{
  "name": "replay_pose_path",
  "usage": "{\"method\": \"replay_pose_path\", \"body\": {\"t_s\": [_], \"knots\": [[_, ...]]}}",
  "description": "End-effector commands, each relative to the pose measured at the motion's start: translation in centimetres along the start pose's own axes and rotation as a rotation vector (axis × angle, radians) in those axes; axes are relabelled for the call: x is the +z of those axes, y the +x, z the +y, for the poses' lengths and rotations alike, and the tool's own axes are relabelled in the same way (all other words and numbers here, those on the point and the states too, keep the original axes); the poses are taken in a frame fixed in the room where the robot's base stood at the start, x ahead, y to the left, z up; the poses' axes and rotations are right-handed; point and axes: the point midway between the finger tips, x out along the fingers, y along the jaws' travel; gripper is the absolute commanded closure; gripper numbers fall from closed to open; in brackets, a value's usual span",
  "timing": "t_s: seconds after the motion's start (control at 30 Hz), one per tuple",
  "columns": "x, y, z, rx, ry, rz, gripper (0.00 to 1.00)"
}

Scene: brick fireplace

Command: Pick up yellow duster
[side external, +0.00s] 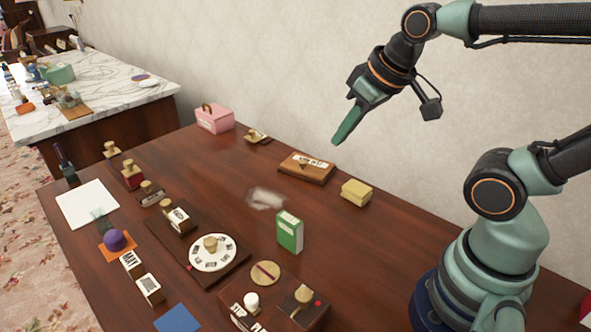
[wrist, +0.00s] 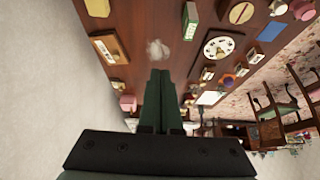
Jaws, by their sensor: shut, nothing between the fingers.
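The yellow duster, seen as a folded yellow block (side external: 356,192), lies on the dark wooden table near its back edge in the side view. In the wrist view it shows at the top edge (wrist: 97,8), partly cut off. My gripper (side external: 340,137) is shut and empty, high above the table, with its green fingers pointing down and left. In the side view it appears above the duster and is clear of it. In the wrist view the closed fingertips (wrist: 160,73) point toward the table, with the duster up and to the left of them.
A wooden plaque (side external: 307,167) lies left of the duster. A green box (side external: 290,232) stands in front, near a blurred whitish patch (side external: 265,198). A pink box (side external: 214,118) is at the back left. Stamps and a round dial (side external: 225,262) crowd the front. The wall runs close behind.

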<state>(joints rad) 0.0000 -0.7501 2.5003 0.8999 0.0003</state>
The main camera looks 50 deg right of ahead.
Motion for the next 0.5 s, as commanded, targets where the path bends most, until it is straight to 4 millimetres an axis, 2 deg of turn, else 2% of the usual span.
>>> {"method": "replay_pose_path", "body": {"t_s": [0.33,0.37,0.5], "knots": [[-0.01,0.00,0.00,0.000,0.000,0.000,1.00],[-0.01,0.00,0.00,0.000,0.000,0.000,0.96],[-0.01,0.00,0.00,0.000,0.000,0.000,0.43]]}}
